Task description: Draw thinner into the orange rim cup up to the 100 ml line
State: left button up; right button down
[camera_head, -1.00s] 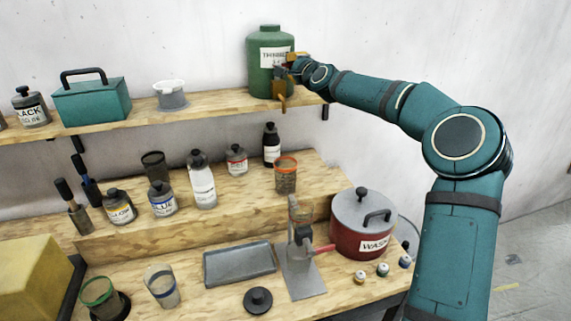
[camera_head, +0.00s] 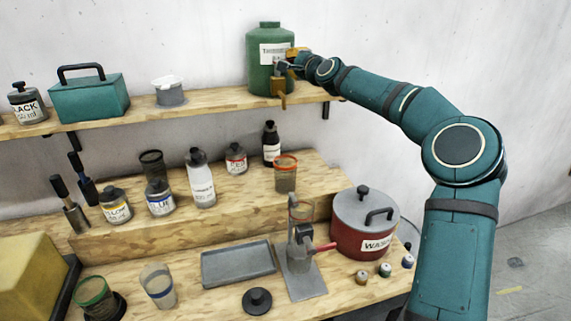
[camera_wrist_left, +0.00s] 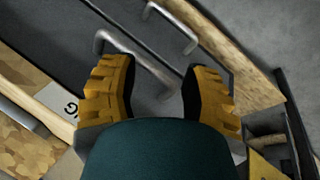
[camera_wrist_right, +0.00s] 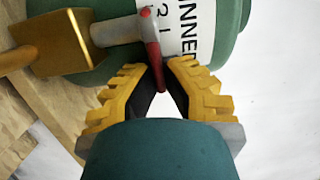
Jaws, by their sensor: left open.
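The green thinner jug (camera_head: 257,75) stands on the upper shelf, its label facing out. The right wrist view shows its grey tap (camera_wrist_right: 115,30) with a red lever (camera_wrist_right: 152,50) and a brass-coloured part (camera_wrist_right: 62,45) by the spout. My right gripper (camera_wrist_right: 158,72) has its fingertips closed about the lever; it also shows at the tap in the head view (camera_head: 290,62). The orange rim cup (camera_head: 286,177) stands upright on the wooden riser, below the tap in the picture. Its lines and liquid level are too small to read. My left gripper (camera_wrist_left: 158,80) is open and empty.
Bottles and jars stand left of the cup, including a dark bottle (camera_head: 271,150). Below are a red wash pot (camera_head: 352,240), a small stand (camera_head: 303,275) and a grey tray (camera_head: 238,262). Metal handles (camera_wrist_left: 140,65) lie below my left gripper.

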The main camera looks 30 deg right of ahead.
jog(key=shift+r+n+y+b, duration=0.2)
jog(key=shift+n+y+b, duration=0.1)
jog(key=shift+y+b, duration=0.25)
dwell(0.4)
jog(key=shift+w+d+y+b, duration=0.1)
jog(key=shift+y+b, duration=0.15)
jog(key=shift+b, duration=0.15)
jog(key=shift+n+y, duration=0.3)
jog(key=shift+r+n+y, duration=0.15)
jog(key=shift+n+y, duration=0.15)
